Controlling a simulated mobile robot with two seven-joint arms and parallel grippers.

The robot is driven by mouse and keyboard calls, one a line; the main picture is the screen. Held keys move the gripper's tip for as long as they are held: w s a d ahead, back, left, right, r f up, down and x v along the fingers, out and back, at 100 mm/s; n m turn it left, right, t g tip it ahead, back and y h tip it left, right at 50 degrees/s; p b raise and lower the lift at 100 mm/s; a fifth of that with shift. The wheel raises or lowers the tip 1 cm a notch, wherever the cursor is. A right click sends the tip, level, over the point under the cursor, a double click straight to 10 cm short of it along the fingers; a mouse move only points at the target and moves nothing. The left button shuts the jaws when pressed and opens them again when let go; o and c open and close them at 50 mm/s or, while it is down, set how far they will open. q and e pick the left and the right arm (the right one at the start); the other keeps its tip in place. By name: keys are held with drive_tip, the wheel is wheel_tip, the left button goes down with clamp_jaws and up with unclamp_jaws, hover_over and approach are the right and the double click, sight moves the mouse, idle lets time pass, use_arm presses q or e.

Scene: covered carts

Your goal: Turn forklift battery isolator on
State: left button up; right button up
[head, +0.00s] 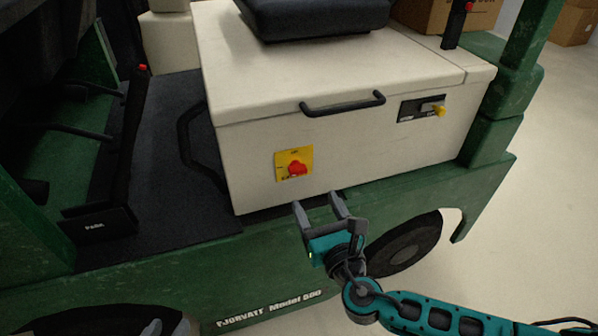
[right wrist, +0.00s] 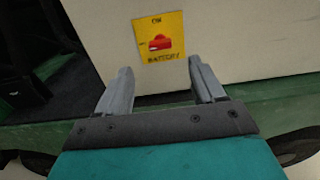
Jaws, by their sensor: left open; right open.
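The battery isolator is a red knob (head: 297,169) on a yellow plate (head: 283,158), on the front of the forklift's cream battery box. In the right wrist view the red knob (right wrist: 160,43) lies roughly sideways, with "ON" printed above it and "BATTERY" below. My right gripper (head: 319,199) is open and empty, below and a little right of the plate in the head view. In the right wrist view its fingers (right wrist: 160,75) are spread below the plate, apart from the knob.
A black handle (head: 343,104) juts from the box above the isolator. A dark panel with a yellow key-like part (head: 423,109) is to its right. A black grab bar (head: 190,140) is to its left. The green chassis (head: 260,262) runs below the box.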

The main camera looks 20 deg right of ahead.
sight(299, 173)
drive_tip(key=w+b, duration=0.1)
drive_tip(key=w, duration=0.9)
drive_tip(key=shift+w+a, duration=0.15)
drive_tip(key=shift+a, duration=0.05)
drive_tip(key=c, duration=1.1)
